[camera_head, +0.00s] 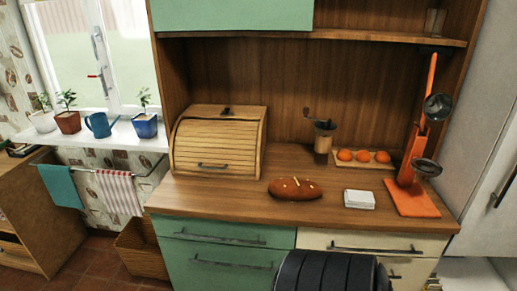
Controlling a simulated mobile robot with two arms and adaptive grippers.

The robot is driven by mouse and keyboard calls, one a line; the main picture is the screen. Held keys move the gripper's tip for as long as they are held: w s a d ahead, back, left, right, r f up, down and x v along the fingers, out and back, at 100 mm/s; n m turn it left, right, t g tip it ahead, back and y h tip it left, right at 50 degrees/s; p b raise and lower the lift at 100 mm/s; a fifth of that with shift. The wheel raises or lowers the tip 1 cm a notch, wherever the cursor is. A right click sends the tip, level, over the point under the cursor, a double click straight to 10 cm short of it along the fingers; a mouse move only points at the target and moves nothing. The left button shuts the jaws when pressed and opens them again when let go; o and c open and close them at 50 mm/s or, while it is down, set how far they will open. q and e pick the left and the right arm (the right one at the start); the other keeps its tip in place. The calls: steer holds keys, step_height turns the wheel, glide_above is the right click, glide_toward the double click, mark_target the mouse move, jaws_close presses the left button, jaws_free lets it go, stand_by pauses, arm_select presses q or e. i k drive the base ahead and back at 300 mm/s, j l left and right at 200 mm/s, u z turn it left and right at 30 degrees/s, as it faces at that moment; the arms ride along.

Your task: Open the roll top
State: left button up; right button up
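The roll top is the slatted wooden front of a bread box (215,150) on the left part of the wooden counter. The slatted front (213,143) is down and looks closed. A dark bar handle (213,165) sits near its lower edge. A small dark fitting shows on top of the box. The inside of the box is hidden. Neither of my grippers is in view, and nothing touches the box.
On the counter (225,198), a brown loaf (294,188) lies right of the box's front. Farther right are a grinder (323,135), a tray of orange round items (363,157), a white stack (359,199) and an orange ladle stand (413,199). A shelf (340,35) overhangs the back.

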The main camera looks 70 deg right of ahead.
mark_target(237, 134)
steer(key=z, duration=1.8)
